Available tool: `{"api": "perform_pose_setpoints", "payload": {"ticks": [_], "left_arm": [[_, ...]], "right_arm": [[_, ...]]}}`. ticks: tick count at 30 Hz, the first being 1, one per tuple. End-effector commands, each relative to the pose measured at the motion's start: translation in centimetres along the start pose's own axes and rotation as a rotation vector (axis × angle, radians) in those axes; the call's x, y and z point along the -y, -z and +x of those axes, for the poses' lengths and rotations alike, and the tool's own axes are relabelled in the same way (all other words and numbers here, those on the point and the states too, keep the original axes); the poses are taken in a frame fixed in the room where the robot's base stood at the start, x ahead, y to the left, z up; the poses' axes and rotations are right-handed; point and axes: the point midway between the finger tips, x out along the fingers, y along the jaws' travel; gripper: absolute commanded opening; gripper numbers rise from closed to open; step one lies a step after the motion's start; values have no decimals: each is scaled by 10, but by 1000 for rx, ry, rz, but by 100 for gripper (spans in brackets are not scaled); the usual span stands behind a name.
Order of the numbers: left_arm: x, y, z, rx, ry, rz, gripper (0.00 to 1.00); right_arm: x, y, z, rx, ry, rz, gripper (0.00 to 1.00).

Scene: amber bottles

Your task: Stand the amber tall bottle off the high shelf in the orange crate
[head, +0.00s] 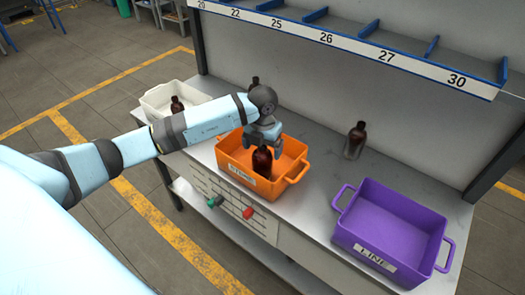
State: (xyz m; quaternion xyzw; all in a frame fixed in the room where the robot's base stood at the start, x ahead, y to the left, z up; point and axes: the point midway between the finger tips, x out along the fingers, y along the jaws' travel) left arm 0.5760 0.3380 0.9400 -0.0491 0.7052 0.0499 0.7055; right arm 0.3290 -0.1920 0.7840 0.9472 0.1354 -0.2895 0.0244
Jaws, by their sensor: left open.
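The orange crate (227,164) stands on the workbench in the middle of the head view. An amber bottle (262,162) stands upright inside it, near its front wall. My left gripper (263,142) is open, right at the top of this bottle, pointing down over the crate. The gripper hides part of the crate's back. My right gripper is not in view. The high shelf (355,45) with its numbered edge runs across the top, and no bottle shows on the visible part of it.
A purple crate (395,209) stands on the bench at right. A white crate (158,101) at left holds a dark bottle (177,104). Another amber bottle (355,139) stands at the back of the bench, and one more (255,81) shows behind my arm. Bare bench lies between the orange and purple crates.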

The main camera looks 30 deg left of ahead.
Motion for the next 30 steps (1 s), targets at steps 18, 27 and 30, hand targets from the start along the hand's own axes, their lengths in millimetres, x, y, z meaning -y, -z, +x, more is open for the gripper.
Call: {"api": "perform_pose_setpoints", "payload": {"ticks": [18,27,30], "left_arm": [[5,2,-97,-7,22,10,91],[156,95,-43,-186,842,166,91],[201,126,-53,-227,1243,61,91]], "right_arm": [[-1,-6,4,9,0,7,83],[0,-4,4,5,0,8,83],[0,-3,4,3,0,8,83]]}}
